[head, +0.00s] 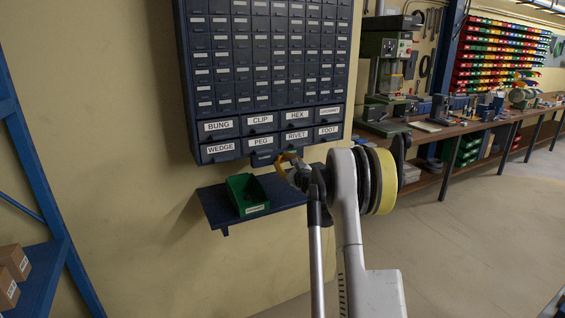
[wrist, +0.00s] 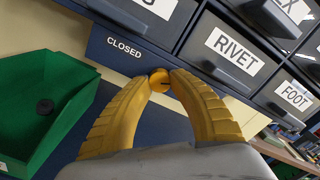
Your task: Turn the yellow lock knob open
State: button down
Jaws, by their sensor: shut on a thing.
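The yellow lock knob (wrist: 159,80) sits on the dark blue strip under the drawers, to the right of the "CLOSED" label (wrist: 124,48). It is a small round knob with a dark slot. My gripper (wrist: 160,77) has its yellow fingertips on both sides of the knob, shut on it. In the head view my gripper (head: 289,163) reaches the underside of the cabinet (head: 262,160). There my arm and the gripper hide the knob.
A green bin (head: 247,194) rests on a blue shelf (head: 217,208) below the cabinet; a small dark piece (wrist: 45,107) lies in it. Labelled drawers, such as "RIVET" (wrist: 235,50), are right above the knob. A workbench (head: 440,130) stands to the right.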

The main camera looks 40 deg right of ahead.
dwell(0.3)
jog(key=c, duration=1.1)
grip_release()
jog(key=shift+d, duration=0.1)
jog(key=v, duration=1.2)
jog(key=shift+f, duration=0.1)
